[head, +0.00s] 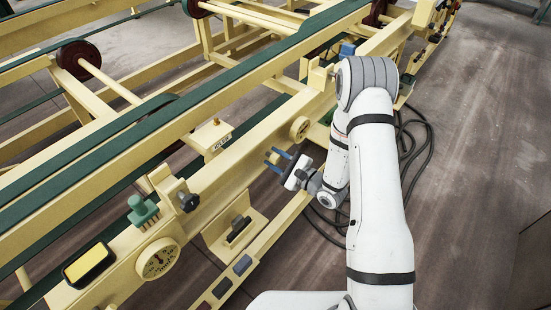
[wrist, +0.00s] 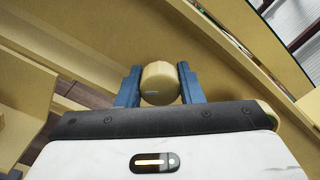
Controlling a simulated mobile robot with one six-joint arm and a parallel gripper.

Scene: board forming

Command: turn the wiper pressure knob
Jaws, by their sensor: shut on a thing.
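A round tan knob (wrist: 160,84) with a small pale mark on its face sits between the two blue fingers of my gripper (wrist: 159,86) in the wrist view. My gripper is shut on it, one finger on each side. In the head view my gripper (head: 272,160) reaches from the right to the side of the cream machine beam (head: 216,192). No label naming the knob is readable.
A black knob (head: 189,202), a green fitting (head: 143,211), a dial gauge (head: 158,258) and a yellow pad in a black tray (head: 89,265) are on the machine at left. Dark cables (head: 428,140) lie on the floor behind.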

